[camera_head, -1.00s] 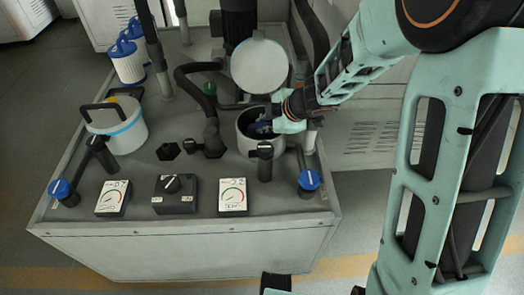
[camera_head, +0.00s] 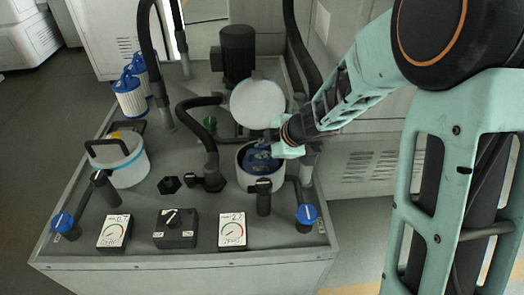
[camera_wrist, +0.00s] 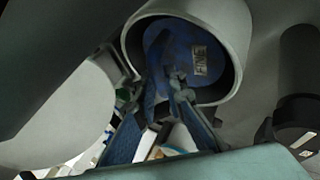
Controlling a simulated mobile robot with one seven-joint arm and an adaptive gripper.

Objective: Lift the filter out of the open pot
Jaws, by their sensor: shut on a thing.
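The open pot (camera_head: 250,181) is a pale cylinder at the right of the grey unit, its round white lid (camera_head: 257,104) raised behind it. The filter (camera_head: 261,160) shows a blue top inside the pot. In the wrist view the filter's blue top (camera_wrist: 213,80) bears a label reading FINE, inside the pot's wall (camera_wrist: 243,42). My gripper (camera_head: 273,151) reaches in from the right over the pot mouth. In the wrist view my gripper (camera_wrist: 168,80) is shut on the filter's top handle. The filter's lower body is hidden in the pot.
A second pot (camera_head: 128,170) with a black handle stands at the left, with white pleated filters (camera_head: 130,98) behind it. Gauges (camera_head: 232,230), a selector box (camera_head: 175,229) and a blue-capped valve (camera_head: 307,216) line the front. A hose (camera_head: 202,103) and black motor (camera_head: 238,55) stand close by.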

